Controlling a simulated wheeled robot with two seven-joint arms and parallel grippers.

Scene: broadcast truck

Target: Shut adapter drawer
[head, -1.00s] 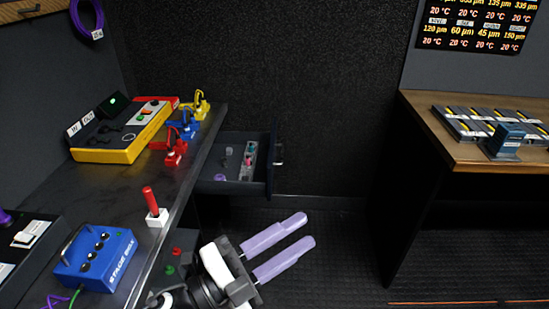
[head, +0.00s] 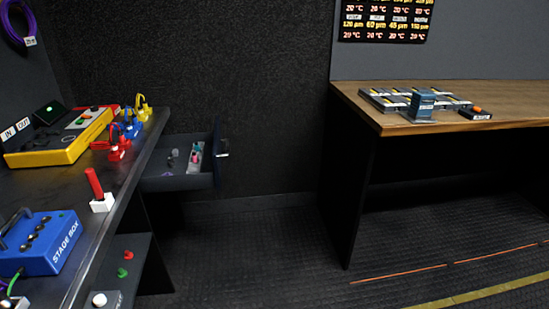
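The adapter drawer (head: 180,183) sticks out from under the dark desk at the left, pulled open. Its handle (head: 223,149) is on the front panel, which faces right. Small adapters (head: 195,157) and other small parts lie inside it. Neither of my grippers shows in the head view now, so whether they are open or shut is hidden.
The dark desk (head: 65,192) holds a yellow box (head: 62,143), a blue stage box (head: 38,243) and a red joystick (head: 98,189). A wooden-topped table (head: 375,119) stands at the right. The floor (head: 260,255) between them is clear.

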